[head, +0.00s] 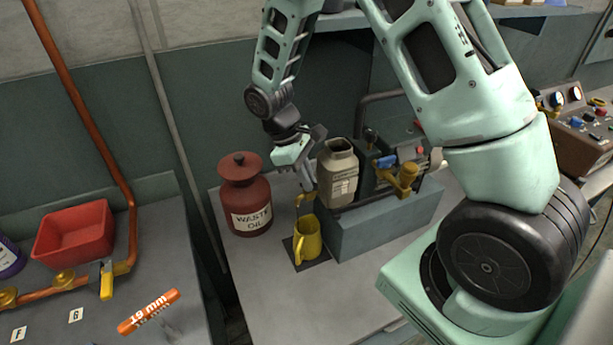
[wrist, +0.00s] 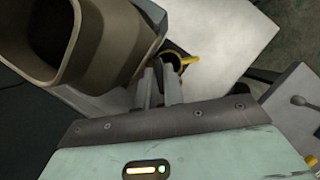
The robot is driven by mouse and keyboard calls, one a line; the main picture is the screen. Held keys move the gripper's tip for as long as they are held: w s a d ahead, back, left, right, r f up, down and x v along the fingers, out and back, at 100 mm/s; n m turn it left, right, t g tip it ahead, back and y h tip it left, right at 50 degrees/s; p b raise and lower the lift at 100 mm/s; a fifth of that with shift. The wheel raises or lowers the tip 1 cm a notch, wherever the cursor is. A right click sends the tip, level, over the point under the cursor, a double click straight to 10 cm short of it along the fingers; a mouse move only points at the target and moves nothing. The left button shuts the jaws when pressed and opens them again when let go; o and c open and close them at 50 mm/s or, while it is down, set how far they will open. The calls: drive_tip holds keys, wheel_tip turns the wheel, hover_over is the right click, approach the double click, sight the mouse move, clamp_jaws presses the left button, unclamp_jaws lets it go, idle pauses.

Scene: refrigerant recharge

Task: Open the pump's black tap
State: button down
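The pump is a grey-blue box (head: 375,227) with a tan square-necked container (head: 338,175) at its left end, large at upper left in the wrist view (wrist: 100,40). A brass spout (head: 304,203) sticks out at the pump's left end, above a yellow jug (head: 307,240). My gripper (head: 309,186) points down beside the container, close above the spout. In the wrist view its two fingers (wrist: 158,85) stand a small gap apart, with something dark between them. I cannot make out the black tap or whether the fingers grip it. The jug's rim and handle (wrist: 188,61) show just beyond the fingertips.
A dark red waste oil can (head: 245,195) stands left of my gripper. The jug is on a small black mat (head: 318,258). Brass and blue valve fittings (head: 402,172) lie right of the container. The front of the grey table (head: 290,305) is clear.

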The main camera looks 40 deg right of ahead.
drive_tip(key=shift+n, duration=0.3)
drive_tip(key=shift+a+n+t+h, duration=0.1)
drive_tip(key=shift+n+t+h, duration=0.3)
drive_tip(key=shift+n, duration=0.9)
drive_tip(key=shift+a+n+t+h, duration=0.1)
drive_tip(key=shift+n+t+h, duration=0.3)
drive_tip(key=shift+n, duration=0.9)
drive_tip(key=c, duration=1.8)
unclamp_jaws()
drive_tip(key=b+v, duration=0.1)
drive_tip(key=v, duration=0.7)
drive_tip(key=b+v, duration=0.2)
drive_tip(key=v, duration=0.7)
drive_tip(key=shift+s+d+r, duration=0.1)
drive_tip(key=shift+s+r, duration=0.1)
drive_tip(key=shift+r, duration=0.1)
